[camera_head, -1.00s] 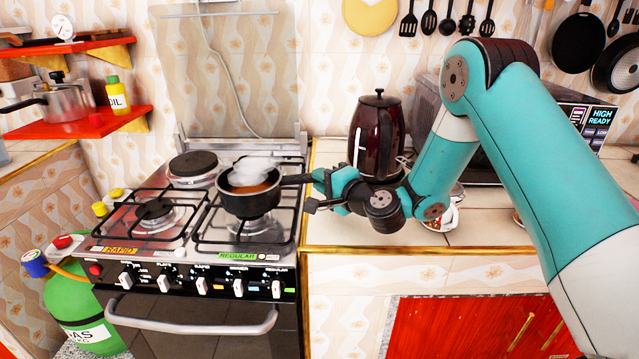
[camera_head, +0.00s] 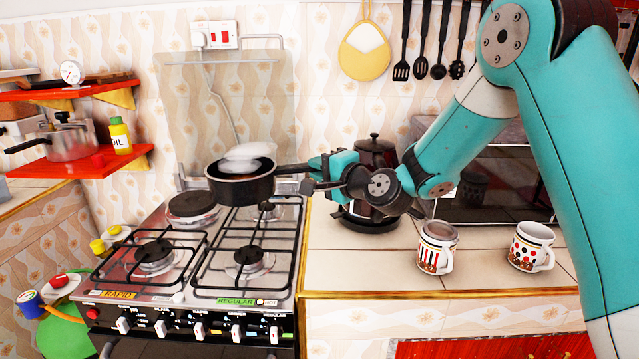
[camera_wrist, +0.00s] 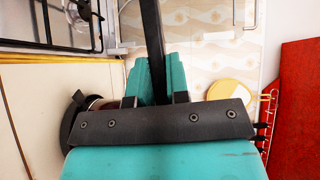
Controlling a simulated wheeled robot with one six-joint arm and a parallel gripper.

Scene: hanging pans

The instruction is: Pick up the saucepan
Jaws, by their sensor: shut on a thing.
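The black saucepan (camera_head: 240,184) hangs in the air above the right rear part of the stove, roughly level, with white steam over its dark brownish contents. Its handle (camera_head: 291,170) points right into my gripper (camera_head: 312,178), which is shut on it. In the wrist view the dark handle (camera_wrist: 152,40) runs up from between the fingers of my gripper (camera_wrist: 158,75). The pan body is not in the wrist view. The stove (camera_head: 165,270) has bare burners and black grates below the pan.
A dark kettle (camera_head: 372,160) stands behind my gripper on the tiled counter (camera_head: 340,270). Two patterned mugs, one striped (camera_head: 436,247) and one dotted (camera_head: 530,246), stand at the right before a microwave (camera_head: 490,190). Red shelves (camera_head: 95,165) hold a pressure cooker (camera_head: 65,140) at the left.

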